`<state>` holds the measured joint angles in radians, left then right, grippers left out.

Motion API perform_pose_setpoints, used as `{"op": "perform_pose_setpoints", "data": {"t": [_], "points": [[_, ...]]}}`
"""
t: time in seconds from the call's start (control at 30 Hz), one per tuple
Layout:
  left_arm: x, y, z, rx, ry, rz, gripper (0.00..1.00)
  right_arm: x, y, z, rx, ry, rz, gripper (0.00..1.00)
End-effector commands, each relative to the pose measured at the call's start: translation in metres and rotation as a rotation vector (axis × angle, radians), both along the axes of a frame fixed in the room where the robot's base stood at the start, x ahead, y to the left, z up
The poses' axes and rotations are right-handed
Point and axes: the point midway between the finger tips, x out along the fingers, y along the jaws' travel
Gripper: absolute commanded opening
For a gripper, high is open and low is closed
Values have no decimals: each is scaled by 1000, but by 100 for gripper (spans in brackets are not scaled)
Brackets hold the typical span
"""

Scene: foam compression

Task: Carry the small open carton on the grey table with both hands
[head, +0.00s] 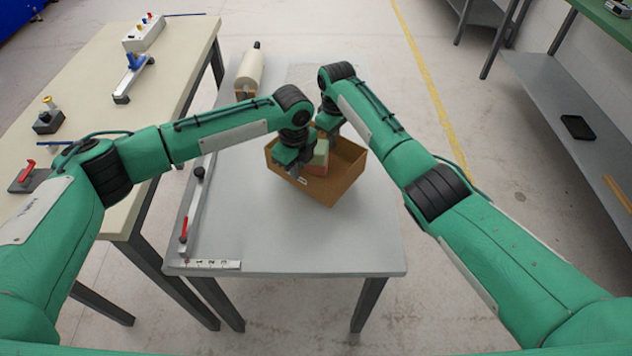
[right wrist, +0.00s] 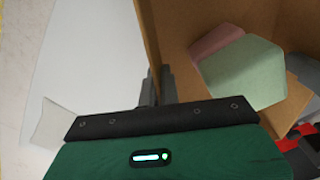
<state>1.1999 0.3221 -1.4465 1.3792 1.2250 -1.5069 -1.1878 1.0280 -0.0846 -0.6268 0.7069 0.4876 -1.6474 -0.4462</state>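The small open brown carton (head: 345,187) is over the middle of the grey table (head: 330,250), turned at an angle; I cannot tell whether it touches the tabletop. A pale green block (head: 319,158) and a pink block (head: 316,171) are inside it; both also show in the right wrist view. My left gripper (head: 292,170) is at the carton's left wall, its fingertips partly hidden, so its grip is unclear. My right gripper (head: 330,133) is at the far wall. In the right wrist view its fingers (right wrist: 158,88) are close together with the carton wall between them.
A cream roll (head: 248,70) lies at the table's far left. A cream bench (head: 110,90) stands left. The table's front right is clear.

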Motion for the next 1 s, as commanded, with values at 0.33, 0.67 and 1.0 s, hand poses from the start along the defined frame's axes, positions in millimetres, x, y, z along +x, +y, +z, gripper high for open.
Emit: {"op": "perform_pose_setpoints", "data": {"t": [0.33,0.67,1.0], "points": [[-1,1,-5,2,3,0,0,1,-1,-4,-2,-2,-2,0],[-1,1,-21,2,3,0,0,1,-1,-19,-2,-2,-2,0],[-1,1,-38,2,3,0,0,1,-1,-36,-2,-2,-2,0]]}}
